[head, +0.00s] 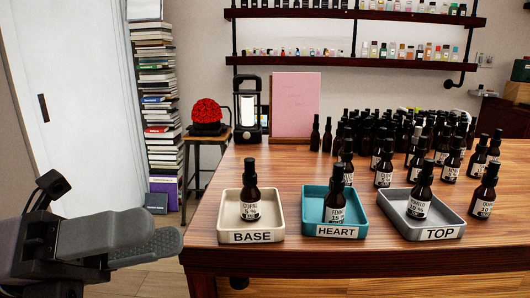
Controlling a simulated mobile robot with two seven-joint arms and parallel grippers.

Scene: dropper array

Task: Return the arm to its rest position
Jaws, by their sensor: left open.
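My left gripper (162,236) is at the lower left, off the table's left edge. It is open and empty, its fingers pointing right toward the table. It touches none of the trays or bottles. A beige BASE tray (251,238) holds a dark dropper bottle (250,198). A teal HEART tray (312,229) holds another dark bottle (333,208). A grey TOP tray (400,226) holds a third bottle (418,204), which looks slightly tilted. My right gripper is not in view.
The wooden table (225,262) fills the right side, with many dark bottles (384,172) behind and right of the trays. A pink board (296,105) and lantern (248,108) stand behind. A stool (199,145) and book stack (160,95) are left. Floor between gripper and stool looks clear.

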